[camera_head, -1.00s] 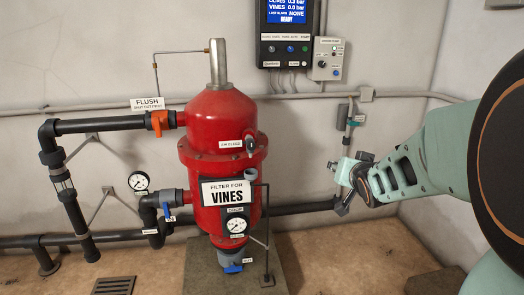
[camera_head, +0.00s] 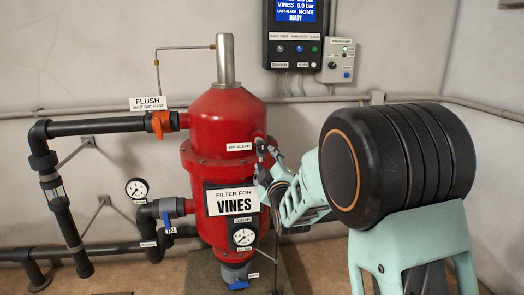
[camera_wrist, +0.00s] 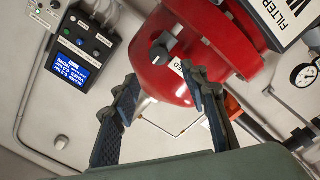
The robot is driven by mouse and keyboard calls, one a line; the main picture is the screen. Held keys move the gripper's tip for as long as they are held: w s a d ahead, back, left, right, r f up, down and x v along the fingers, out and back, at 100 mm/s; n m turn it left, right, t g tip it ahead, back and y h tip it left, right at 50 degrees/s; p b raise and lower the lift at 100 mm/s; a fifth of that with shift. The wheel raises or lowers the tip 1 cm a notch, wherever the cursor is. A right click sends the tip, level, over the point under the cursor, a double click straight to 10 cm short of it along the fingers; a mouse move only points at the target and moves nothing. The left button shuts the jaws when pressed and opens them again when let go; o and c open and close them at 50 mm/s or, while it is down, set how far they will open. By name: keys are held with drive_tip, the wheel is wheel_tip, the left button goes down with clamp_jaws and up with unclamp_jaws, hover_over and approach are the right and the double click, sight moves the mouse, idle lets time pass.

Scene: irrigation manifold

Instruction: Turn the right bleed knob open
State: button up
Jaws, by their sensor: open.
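The red filter tank (camera_head: 222,125) stands upright near the wall with a "VINES" sign on its front. An air bleed label (camera_head: 239,147) sits on its upper side. In the wrist view the dark bleed knob (camera_wrist: 160,52) shows on the red dome, beside a small white label (camera_wrist: 177,68). My gripper (camera_wrist: 160,76) is open, its two fingers spread on either side below the knob and apart from it in the picture. In the head view my gripper (camera_head: 265,167) is at the tank's right side and mostly hides the knob. Only one bleed knob is visible.
A control box (camera_head: 295,40) and a smaller panel (camera_head: 339,58) hang on the wall above. An orange flush valve (camera_head: 157,124) and dark pipes (camera_head: 100,125) lie left of the tank. The sign (camera_wrist: 285,18) and gauge (camera_wrist: 304,75) are close on the wrist view's right.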

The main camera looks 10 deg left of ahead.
sight(262, 149)
drive_tip(key=p+x, duration=0.1)
drive_tip(key=x, duration=0.9)
drive_tip(key=shift+w+f, duration=0.1)
drive_tip(key=shift+c, duration=0.3)
clamp_jaws()
